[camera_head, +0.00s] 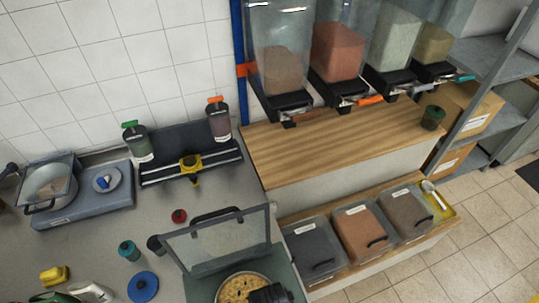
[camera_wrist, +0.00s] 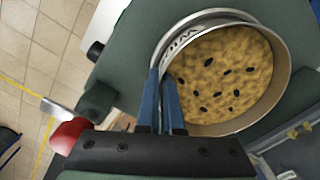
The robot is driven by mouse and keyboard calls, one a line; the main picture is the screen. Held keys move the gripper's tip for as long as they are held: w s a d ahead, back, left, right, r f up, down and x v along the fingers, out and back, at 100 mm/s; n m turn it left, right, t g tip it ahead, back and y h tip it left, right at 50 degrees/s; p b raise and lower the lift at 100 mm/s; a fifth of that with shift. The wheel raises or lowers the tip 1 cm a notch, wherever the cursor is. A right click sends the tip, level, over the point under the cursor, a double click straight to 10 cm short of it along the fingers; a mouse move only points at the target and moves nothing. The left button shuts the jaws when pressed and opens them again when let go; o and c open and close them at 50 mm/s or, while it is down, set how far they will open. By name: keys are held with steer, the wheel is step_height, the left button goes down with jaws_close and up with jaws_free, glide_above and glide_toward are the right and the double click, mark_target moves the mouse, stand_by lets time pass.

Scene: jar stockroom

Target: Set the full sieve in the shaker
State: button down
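The full sieve (camera_head: 236,284) is a round metal pan with yellow-brown contents and dark specks. It shows large in the wrist view (camera_wrist: 262,108), level and over a green surface. The shaker (camera_head: 199,291) has a green body at the bottom of the head view. Its clear lid (camera_head: 222,241) stands raised behind the sieve. My gripper (camera_wrist: 160,78) has its two blue fingers close together on the sieve's wall, one on each side. In the head view my dark gripper (camera_head: 268,293) covers the sieve's right side. Whether the sieve rests on the green surface cannot be told.
A red knob (camera_wrist: 68,134) is left of my gripper in the wrist view. A blue lid (camera_head: 143,286), a teal jar (camera_head: 129,250) and a yellow item (camera_head: 54,275) lie left of the shaker. Bins (camera_head: 314,250) stand to the right, with dispensers (camera_head: 283,75) above a wooden shelf (camera_head: 340,143).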

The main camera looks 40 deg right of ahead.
steer(key=shift+f, duration=0.25)
steer(key=c, duration=1.4)
jaws_free()
steer(key=shift+o, duration=0.3)
steer(key=shift+r+p, duration=0.8)
steer(key=shift+r, duration=4.75)
steer(key=shift+s+f, duration=0.1)
steer(key=shift+s, duration=0.05)
